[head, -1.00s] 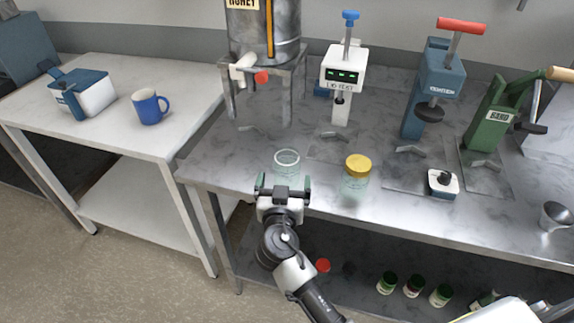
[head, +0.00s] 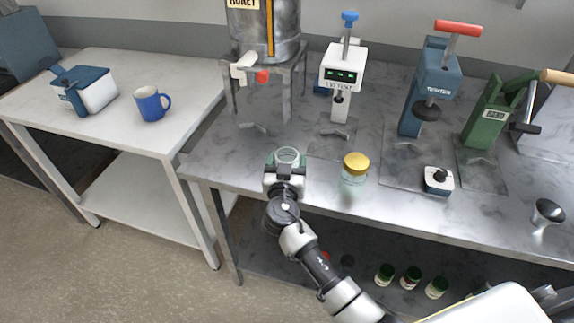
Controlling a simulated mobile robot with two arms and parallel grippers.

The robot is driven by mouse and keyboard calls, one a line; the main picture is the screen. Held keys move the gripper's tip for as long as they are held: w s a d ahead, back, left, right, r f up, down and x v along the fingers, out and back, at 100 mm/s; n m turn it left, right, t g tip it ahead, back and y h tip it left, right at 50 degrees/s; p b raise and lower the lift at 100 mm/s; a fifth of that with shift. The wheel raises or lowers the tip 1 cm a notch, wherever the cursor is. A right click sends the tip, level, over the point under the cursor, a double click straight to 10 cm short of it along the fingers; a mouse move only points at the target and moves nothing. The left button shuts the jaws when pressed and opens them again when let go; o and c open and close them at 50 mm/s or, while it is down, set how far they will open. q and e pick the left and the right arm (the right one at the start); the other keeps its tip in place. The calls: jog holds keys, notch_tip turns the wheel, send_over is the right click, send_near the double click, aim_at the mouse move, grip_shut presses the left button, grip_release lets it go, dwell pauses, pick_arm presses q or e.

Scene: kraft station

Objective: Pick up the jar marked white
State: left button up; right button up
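An open clear glass jar with a pale whitish rim (head: 288,154) stands near the front left of the steel bench. My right gripper (head: 286,160) is at this jar, with its fingers on the left and right sides of it and drawn in to about the jar's width. The gripper body hides the jar's lower part, so I cannot see whether its base touches the bench. A second glass jar with a yellow lid (head: 355,168) stands upright to the right, apart from the gripper. My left gripper is not in view.
The steel bench (head: 225,160) also bears a honey tank (head: 265,35), a white fill device (head: 342,68), a blue press (head: 438,80), a green press (head: 492,115) and a small blue-and-white block (head: 438,180). A blue mug (head: 151,104) stands on the left table (head: 120,130).

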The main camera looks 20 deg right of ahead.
jog(key=c, duration=0.5)
